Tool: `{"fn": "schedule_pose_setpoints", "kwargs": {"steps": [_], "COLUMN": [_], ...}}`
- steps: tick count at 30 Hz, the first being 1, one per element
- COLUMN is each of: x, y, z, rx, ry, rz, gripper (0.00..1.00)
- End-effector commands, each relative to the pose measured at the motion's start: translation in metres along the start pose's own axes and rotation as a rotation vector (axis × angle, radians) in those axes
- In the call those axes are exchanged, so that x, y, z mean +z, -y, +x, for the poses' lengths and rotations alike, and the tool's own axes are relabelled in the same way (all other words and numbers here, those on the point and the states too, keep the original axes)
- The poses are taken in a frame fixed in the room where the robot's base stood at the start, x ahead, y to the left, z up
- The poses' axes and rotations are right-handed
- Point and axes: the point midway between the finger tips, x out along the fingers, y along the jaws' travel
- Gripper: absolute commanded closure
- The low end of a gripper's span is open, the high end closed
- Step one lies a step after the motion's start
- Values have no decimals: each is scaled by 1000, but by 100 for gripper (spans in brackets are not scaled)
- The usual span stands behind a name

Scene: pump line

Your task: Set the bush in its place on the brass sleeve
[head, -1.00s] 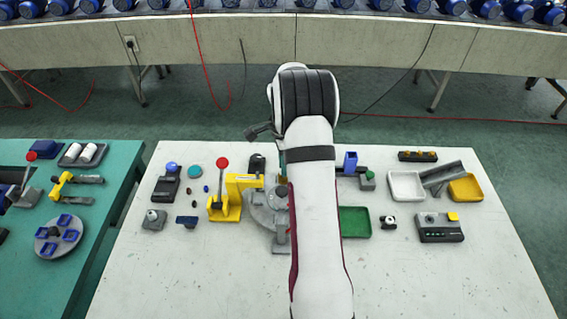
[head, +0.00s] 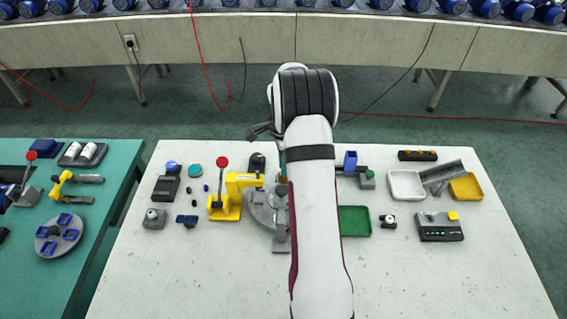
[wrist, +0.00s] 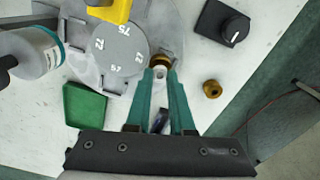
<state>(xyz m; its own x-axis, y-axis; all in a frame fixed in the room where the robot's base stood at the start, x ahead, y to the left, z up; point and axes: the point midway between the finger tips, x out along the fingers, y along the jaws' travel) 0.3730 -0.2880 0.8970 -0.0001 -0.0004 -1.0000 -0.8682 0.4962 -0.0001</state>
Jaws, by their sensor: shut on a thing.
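In the wrist view my gripper (wrist: 160,76) has its two teal fingers closed together on a small pale ring-shaped piece, the bush (wrist: 159,72). A brass sleeve (wrist: 161,60) shows just beyond the fingertips, at the edge of the grey fixture. The bush overlaps it in this view; I cannot tell whether they touch or whether the bush is seated. A second brass piece with a dark hole (wrist: 212,88) stands apart on the white table to the right. In the head view my arm hides the gripper, the bush and the sleeve.
A grey numbered disc (wrist: 118,52) and a yellow part (wrist: 112,10) lie close beyond the gripper. A green tray (wrist: 85,105) is at left, and a black box with a knob (wrist: 222,22) at upper right. The yellow lever press (head: 226,203) stands left of my arm.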

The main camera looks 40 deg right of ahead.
Motion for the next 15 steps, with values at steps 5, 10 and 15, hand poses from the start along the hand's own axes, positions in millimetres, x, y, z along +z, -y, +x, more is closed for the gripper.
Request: {"fn": "schedule_pose_setpoints", "kwargs": {"steps": [5,10,15], "x": [0,0,0], "y": [0,0,0], "z": [0,0,0], "rx": [0,0,0], "ry": [0,0,0], "rz": [0,0,0], "gripper": [100,60,44]}}
